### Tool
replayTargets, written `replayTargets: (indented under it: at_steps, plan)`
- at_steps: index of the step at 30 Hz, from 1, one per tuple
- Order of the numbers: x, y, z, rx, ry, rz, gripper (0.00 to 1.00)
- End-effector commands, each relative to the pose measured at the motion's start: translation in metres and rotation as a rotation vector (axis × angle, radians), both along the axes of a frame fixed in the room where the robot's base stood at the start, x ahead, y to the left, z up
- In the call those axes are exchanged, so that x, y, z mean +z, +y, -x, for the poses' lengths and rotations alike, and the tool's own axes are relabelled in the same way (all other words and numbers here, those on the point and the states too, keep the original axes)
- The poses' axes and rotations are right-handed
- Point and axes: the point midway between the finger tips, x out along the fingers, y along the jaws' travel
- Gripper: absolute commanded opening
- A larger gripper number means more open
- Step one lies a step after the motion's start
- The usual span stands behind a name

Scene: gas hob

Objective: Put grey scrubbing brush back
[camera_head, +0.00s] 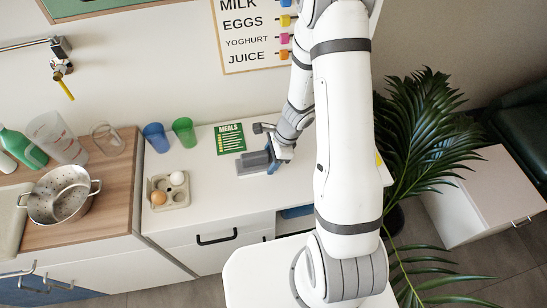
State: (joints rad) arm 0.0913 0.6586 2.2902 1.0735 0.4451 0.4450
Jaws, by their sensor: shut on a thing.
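My gripper (272,158) is over the right part of the white counter, shut on a grey block-like thing that I take to be the grey scrubbing brush (255,160). The brush reaches out to the left of the fingers, with a lighter grey edge or base along its lower side. Whether it touches the counter or is held just above it, I cannot tell. Its right end is hidden by the fingers.
A green "MEALS" booklet (230,139) lies just behind the brush. An egg tray (168,203) with two eggs, a blue cup (156,137) and a green cup (184,131) stand to the left. A colander (62,207) is farther left. A plant (430,135) is at right.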

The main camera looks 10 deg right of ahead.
Motion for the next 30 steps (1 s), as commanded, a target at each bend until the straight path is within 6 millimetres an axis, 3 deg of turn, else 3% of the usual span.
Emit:
replayTargets:
  at_steps: [4,5,12,23,30]
  plan:
    - [-0.003,0.0,0.0,0.001,0.0,0.0,0.36]
    - [-0.003,0.0,0.0,0.001,0.0,0.0,0.55]
    - [-0.002,0.0,0.0,0.001,0.0,0.0,0.75]
    - [0.004,0.0,0.0,0.001,-0.002,0.0,0.76]
    - [0.046,-0.018,-0.001,0.001,-0.007,0.001,0.76]
